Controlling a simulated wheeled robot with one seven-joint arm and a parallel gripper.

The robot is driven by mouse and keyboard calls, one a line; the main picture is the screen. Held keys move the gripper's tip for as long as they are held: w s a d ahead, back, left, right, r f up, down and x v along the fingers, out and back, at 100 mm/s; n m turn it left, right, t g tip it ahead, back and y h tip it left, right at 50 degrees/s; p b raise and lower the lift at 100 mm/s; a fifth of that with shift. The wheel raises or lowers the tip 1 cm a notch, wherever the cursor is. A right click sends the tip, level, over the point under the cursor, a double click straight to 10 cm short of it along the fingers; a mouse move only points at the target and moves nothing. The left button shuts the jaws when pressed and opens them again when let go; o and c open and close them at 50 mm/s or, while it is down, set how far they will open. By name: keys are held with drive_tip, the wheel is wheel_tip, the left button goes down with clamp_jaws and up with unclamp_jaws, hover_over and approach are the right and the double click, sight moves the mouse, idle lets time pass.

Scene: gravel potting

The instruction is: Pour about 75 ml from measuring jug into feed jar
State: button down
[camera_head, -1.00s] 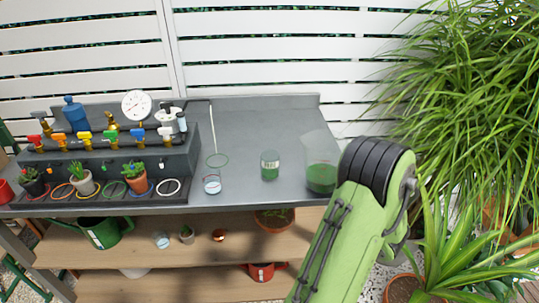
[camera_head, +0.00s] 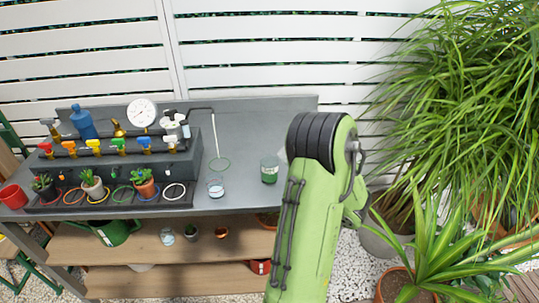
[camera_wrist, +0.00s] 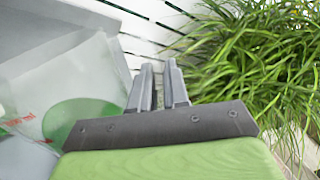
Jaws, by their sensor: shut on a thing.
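The measuring jug (camera_wrist: 92,72) is clear, with green liquid in it and red print on its side. It fills the left of the wrist view, beside my fingers. My gripper (camera_wrist: 161,80) is shut on it; the grasped part is hard to make out. In the head view my arm hides the gripper and nearly all of the jug. A small glass jar with green contents (camera_head: 269,171), likely the feed jar, stands upright on the grey bench just left of my arm.
A small glass with pale blue liquid (camera_head: 216,188) stands left of the jar. A valve rack (camera_head: 180,163) with a gauge and potted succulents takes up the bench's left side. Leafy plants (camera_head: 455,90) crowd the right. Bare bench (camera_head: 250,125) shows behind the jar.

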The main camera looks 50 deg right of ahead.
drive_tip(key=shift+w+a+r+n+p, duration=0.1)
drive_tip(key=shift+w+r+n+p, duration=0.3)
drive_tip(key=shift+r+p, duration=0.3)
drive_tip(key=shift+w+a+r+n+p, duration=0.1)
drive_tip(key=shift+w+r+n+p, duration=0.2)
drive_tip(key=shift+r+n+p, duration=0.45)
drive_tip(key=shift+w+a+r+n+p, duration=0.1)
drive_tip(key=shift+w+r+n+p, duration=0.2)
drive_tip(key=shift+r+p, duration=0.4)
drive_tip(key=shift+w+a+f+n+p, duration=0.1)
drive_tip(key=shift+w+n+p, duration=0.2)
drive_tip(key=shift+p, duration=0.2)
drive_tip(key=shift+w+a+r+n+p, duration=0.2)
drive_tip(key=shift+w+n+p, duration=0.4)
drive_tip(key=shift+p, duration=0.4)
drive_tip(key=shift+w+a+r+n+p, duration=0.3)
drive_tip(key=shift+w+r+n+p, duration=0.65)
drive_tip(key=shift+p, duration=1.9)
